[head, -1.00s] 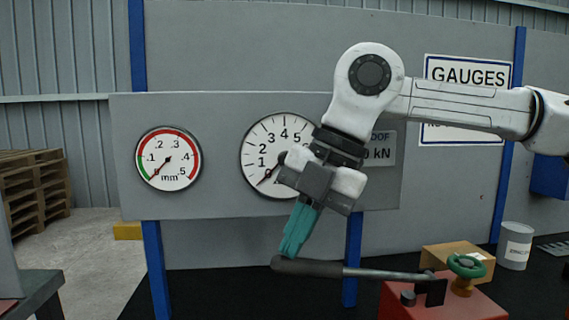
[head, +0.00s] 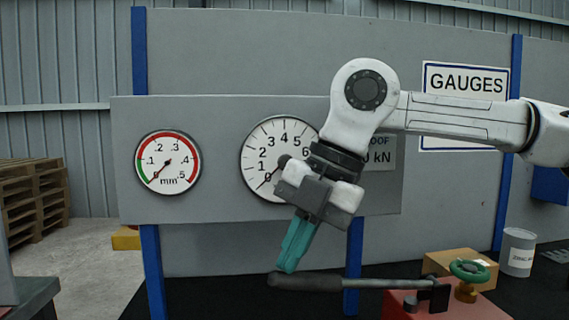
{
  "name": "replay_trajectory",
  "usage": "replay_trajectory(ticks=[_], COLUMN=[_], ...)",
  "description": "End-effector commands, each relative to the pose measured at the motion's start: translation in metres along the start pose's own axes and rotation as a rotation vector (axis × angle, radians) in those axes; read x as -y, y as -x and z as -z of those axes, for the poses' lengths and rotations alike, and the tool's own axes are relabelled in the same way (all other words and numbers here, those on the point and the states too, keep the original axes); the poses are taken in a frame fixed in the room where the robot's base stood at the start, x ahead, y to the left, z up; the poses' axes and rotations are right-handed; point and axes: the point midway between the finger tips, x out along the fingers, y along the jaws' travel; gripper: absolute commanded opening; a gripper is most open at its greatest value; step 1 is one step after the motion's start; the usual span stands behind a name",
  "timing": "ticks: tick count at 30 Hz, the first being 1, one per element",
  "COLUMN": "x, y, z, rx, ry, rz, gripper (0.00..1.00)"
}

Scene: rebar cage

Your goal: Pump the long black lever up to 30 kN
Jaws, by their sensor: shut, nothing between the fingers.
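The long black lever (head: 305,282) runs nearly level from its dark grip at the left to the red pump block (head: 455,305) at the right. My gripper (head: 288,268) has its teal fingers shut with nothing between them. The fingertips point down at the top of the grip near its free end and appear to touch it. The large dial (head: 263,150) on the grey panel is partly covered by my wrist. Its needle points to the lower left, near the low end of the scale.
The small mm gauge (head: 168,163) has its needle near zero. A green handwheel (head: 470,269) stands on the pump block, with a cardboard box (head: 445,262) behind it and a grey can (head: 517,252) to the right. A blue post (head: 354,265) stands behind the lever.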

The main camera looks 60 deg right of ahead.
Motion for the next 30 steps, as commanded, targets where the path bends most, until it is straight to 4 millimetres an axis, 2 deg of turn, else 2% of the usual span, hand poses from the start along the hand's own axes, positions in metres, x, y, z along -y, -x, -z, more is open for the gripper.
replay_trajectory(ticks=[5,16,24,30], x=[0.003,0.003,0.007,0.007], y=[-0.012,-0.012,-0.025,-0.025], z=[-0.002,-0.002,-0.004,-0.004], rx=[0.0,0.0,0.001,0.001], ry=[0.0,0.0,0.0,0.0], rz=[0.002,0.002,0.002,0.002], gripper=[0.0,0.0,0.0,0.0])
